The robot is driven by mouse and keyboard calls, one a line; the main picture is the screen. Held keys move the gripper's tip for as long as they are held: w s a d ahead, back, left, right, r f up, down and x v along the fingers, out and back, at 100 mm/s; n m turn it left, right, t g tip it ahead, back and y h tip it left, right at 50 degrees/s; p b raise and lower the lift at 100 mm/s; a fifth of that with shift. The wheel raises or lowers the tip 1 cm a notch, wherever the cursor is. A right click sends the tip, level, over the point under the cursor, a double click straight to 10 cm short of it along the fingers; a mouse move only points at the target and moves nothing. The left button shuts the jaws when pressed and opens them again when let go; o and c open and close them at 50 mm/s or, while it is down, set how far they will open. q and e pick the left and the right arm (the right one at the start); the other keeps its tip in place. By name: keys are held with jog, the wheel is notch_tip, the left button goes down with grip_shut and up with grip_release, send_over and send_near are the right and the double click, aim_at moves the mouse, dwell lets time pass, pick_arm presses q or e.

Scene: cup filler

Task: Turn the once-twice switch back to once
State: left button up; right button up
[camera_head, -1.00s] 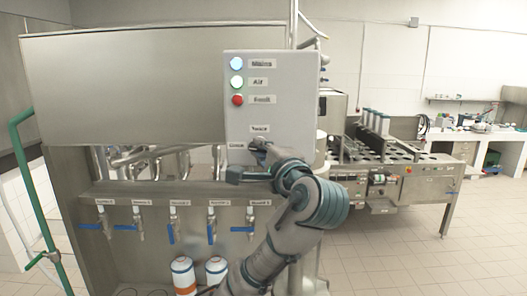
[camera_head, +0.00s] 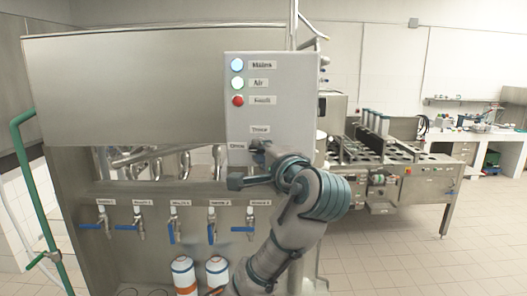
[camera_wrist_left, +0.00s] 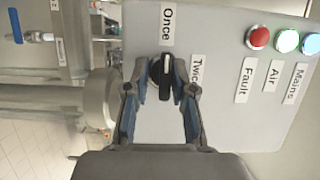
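The once-twice switch (camera_wrist_left: 165,80) is a black knob with a white-marked handle on the grey control box (camera_wrist_left: 222,60). In the left wrist view its handle lies along the line toward the "Once" label (camera_wrist_left: 167,26), and the "Twice" label (camera_wrist_left: 196,72) is to its right. My left gripper (camera_wrist_left: 162,72) has one finger on each side of the knob. The fingers look apart, with a small gap beside the handle; contact is unclear. In the head view my left gripper (camera_head: 250,165) is at the box's lower part and hides most of the knob. My right gripper is not in view.
Mains (camera_head: 237,65), Air (camera_head: 237,83) and Fault (camera_head: 238,100) lamps sit above the switch. Blue-handled taps (camera_head: 140,222) line the machine front below left. White bottles (camera_head: 183,274) stand beneath. A conveyor machine (camera_head: 390,175) is at the right; floor is open there.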

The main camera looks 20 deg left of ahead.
pick_arm(q)
jog(key=shift+o, duration=0.5)
jog(key=shift+s+a+r, duration=0.1)
jog(key=shift+s+r, duration=0.05)
jog(key=shift+s, duration=0.05)
jog(key=v, duration=1.2)
